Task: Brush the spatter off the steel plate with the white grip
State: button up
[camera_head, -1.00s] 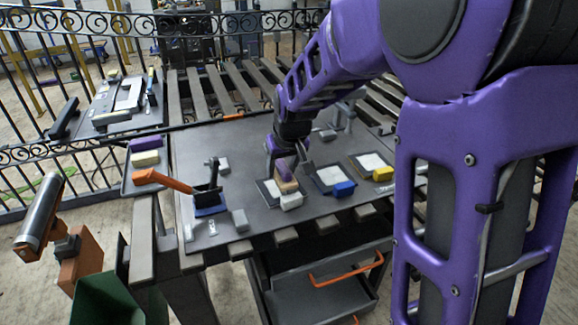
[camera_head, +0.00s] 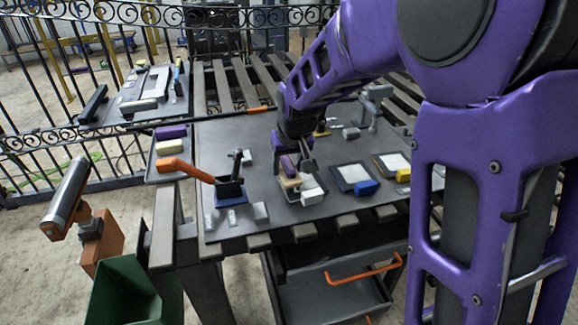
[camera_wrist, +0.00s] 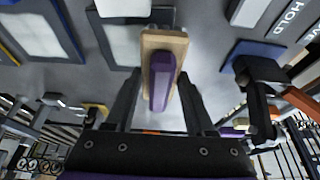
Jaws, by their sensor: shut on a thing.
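My gripper (camera_wrist: 160,105) is shut on a brush with a pale wooden block (camera_wrist: 148,45) and a purple grip (camera_wrist: 162,80). The brush also shows in the head view (camera_head: 289,170), low over the left part of a dark-framed steel plate. That plate (camera_wrist: 118,48) has a white grip (camera_head: 312,195) at its front edge; the grip also shows in the wrist view (camera_wrist: 122,7). The brush covers the plate's right side in the wrist view. I cannot tell whether its bristles touch the plate. Spatter is too small to make out.
To the right are plates with a blue grip (camera_head: 366,187) and a yellow grip (camera_head: 403,175). To the left stands an orange-handled tool (camera_head: 185,168) on a blue base. A side tray holds a purple block (camera_head: 171,131) and a cream block (camera_head: 170,147).

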send_over(315, 177)
jog(key=a, duration=0.2)
jog(key=shift+s+d+f, duration=0.1)
jog(key=shift+s+d, duration=0.15)
jog(key=shift+s, duration=0.05)
jog(key=shift+w+d+f, duration=0.15)
jog(key=shift+w+d, duration=0.1)
jog(key=shift+d, duration=0.45)
jog(key=shift+f, duration=0.1)
jog(key=shift+s+a+f+b, duration=0.15)
jog(key=shift+s+a, duration=0.25)
jog(key=shift+a, duration=0.75)
jog(key=shift+s+a+b, duration=0.2)
jog(key=shift+s+a, duration=0.25)
jog(key=shift+a, duration=0.65)
jog(key=shift+s+a+f+b, duration=0.15)
jog(key=shift+s+a, duration=0.25)
jog(key=shift+a, duration=0.75)
jog(key=shift+r+p, duration=2.15)
jog(key=shift+r, duration=0.9)
jog(key=shift+r, duration=0.1)
